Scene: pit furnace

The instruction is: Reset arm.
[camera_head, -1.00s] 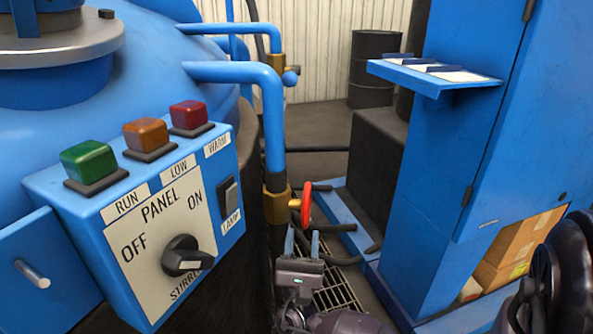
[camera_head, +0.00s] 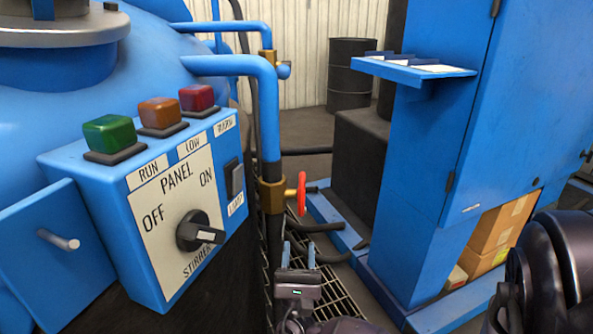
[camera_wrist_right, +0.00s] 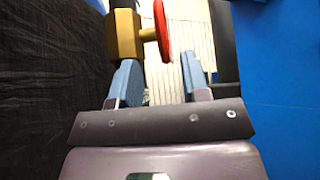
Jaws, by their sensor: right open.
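My right gripper (camera_head: 299,254) is open and empty in the lower middle of the head view. Its two blue fingers point up, a little below the red valve handwheel (camera_head: 301,193) and the brass fitting (camera_head: 271,195) on the blue pipe. In the right wrist view the open fingers (camera_wrist_right: 156,80) stand apart with nothing between them. The red handwheel (camera_wrist_right: 162,30) and the brass fitting (camera_wrist_right: 124,35) show beyond the left finger there; I cannot tell the exact gap. My left gripper is not in view.
A blue control panel (camera_head: 140,230) with a black knob (camera_head: 200,232) is at the left. A blue cabinet (camera_head: 430,180) with a small shelf (camera_head: 420,72) stands at the right, cardboard boxes (camera_head: 495,240) low in it. A dark drum (camera_head: 353,75) is at the back. Floor shows between.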

